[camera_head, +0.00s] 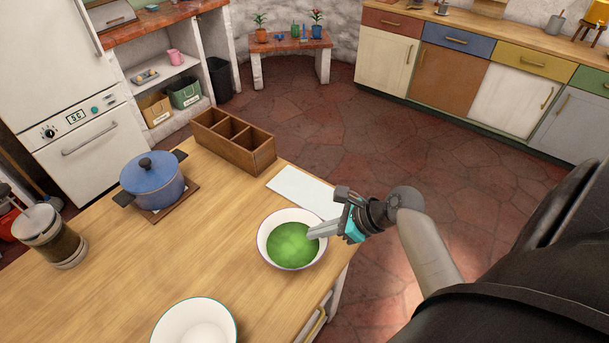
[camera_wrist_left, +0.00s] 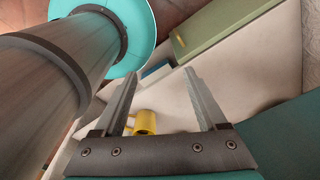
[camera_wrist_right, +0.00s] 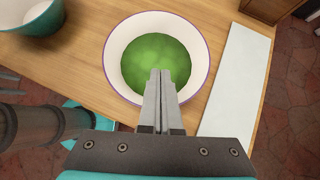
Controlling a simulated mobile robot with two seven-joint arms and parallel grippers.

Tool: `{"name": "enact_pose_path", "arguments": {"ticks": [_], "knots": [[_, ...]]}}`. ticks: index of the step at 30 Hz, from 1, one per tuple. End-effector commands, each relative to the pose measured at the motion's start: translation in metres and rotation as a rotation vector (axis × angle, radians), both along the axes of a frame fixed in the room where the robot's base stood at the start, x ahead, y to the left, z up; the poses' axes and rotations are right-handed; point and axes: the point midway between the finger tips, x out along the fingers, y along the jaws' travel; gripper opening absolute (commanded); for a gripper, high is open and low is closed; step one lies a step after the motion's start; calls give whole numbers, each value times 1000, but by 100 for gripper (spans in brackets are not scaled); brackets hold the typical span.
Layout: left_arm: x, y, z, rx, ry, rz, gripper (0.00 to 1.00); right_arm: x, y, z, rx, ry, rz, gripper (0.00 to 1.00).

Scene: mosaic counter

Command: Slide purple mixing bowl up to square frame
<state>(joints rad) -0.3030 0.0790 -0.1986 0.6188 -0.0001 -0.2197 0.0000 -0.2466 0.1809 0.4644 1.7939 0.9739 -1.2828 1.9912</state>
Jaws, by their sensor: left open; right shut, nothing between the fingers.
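The mixing bowl (camera_head: 270,257) is white inside with a thin purple rim and holds something green. It stands on the wooden counter near its right edge and also shows in the right wrist view (camera_wrist_right: 117,75). My right gripper (camera_head: 313,234) is shut and empty, its fingertips over the bowl's inside, in front of the green contents; whether they touch is unclear. A flat white rectangle (camera_head: 297,187) lies just beyond the bowl; I cannot tell whether it is the square frame. My left gripper (camera_wrist_left: 160,75) is open and empty in its wrist view, outside the head view.
A teal-rimmed bowl (camera_head: 195,325) stands at the counter's front. A blue pot (camera_head: 153,182) on a brown board (camera_head: 165,208), a wooden divided box (camera_head: 235,140) and a French press (camera_head: 55,240) stand further left and back. The counter's middle is clear.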

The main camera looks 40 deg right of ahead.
Motion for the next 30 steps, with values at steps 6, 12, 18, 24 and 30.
{"name": "enact_pose_path", "arguments": {"ticks": [6, 12, 18, 24, 30], "knots": [[-9, -8, -12, -10, 14, -5, 74, 28, 22, -36, 2, -2, 1, 0], [0, -3, -16, -3, 3, -5, 74, 52, 41, -54, 1, -4, 1, 0], [7, -1, -14, -1, -10, -1, 74, 69, 55, -53, -1, 0, 1, 0], [7, 0, -14, 0, -10, 0, 74, 73, 58, -53, -2, -2, 0, 0], [7, 1, -14, 1, -10, 1, 74, 73, 58, -53, -1, -1, 0, 0]]}}
